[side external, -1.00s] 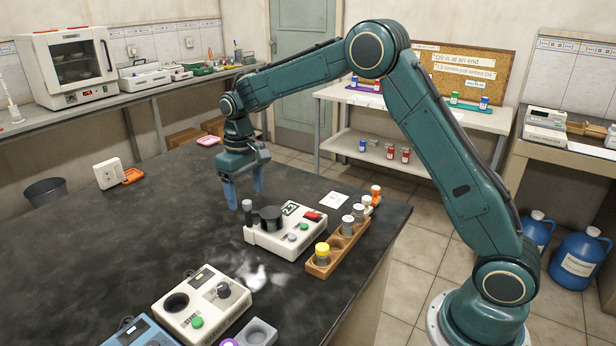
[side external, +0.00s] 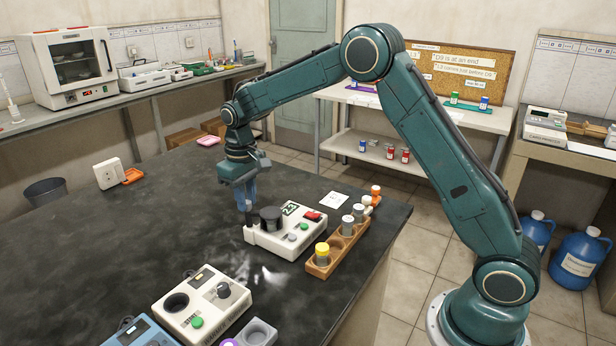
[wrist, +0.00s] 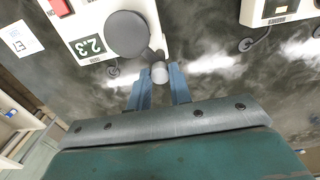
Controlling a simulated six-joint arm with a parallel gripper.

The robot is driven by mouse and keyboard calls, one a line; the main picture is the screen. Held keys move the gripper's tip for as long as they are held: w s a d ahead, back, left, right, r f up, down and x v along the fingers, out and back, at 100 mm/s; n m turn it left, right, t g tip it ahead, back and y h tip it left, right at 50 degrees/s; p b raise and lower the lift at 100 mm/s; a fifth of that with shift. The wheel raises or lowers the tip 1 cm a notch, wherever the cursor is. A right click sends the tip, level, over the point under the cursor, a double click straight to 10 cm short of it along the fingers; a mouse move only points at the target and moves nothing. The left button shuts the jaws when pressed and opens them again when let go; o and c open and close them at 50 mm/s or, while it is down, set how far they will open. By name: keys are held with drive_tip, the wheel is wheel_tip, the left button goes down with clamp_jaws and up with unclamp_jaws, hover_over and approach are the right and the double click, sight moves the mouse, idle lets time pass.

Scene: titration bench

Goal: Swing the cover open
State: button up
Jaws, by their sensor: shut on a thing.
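The cover looks closed, lying flat. My gripper (side external: 245,202) has come down at the instrument's left corner. In the wrist view its two blue fingers (wrist: 160,80) are shut on the handle, whose lower part is partly hidden in the side view.
A wooden rack (side external: 337,248) with capped vials stands right of the instrument. A second white instrument (side external: 203,300) and a blue one (side external: 140,332) stand toward the front. A paper label (side external: 334,200) lies behind.

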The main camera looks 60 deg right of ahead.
drive_tip(key=n, duration=0.5)
drive_tip(key=shift+n, duration=0.4)
drive_tip(key=n, duration=0.6)
drive_tip(key=shift+o, duration=0.3)
drive_tip(key=shift+n, duration=0.4)
drive_tip(key=shift+c, duration=0.3)
drive_tip(key=n, duration=0.5)
drive_tip(key=shift+n, duration=0.3)
drive_tip(key=n, duration=0.5)
drive_tip(key=shift+n, duration=0.4)
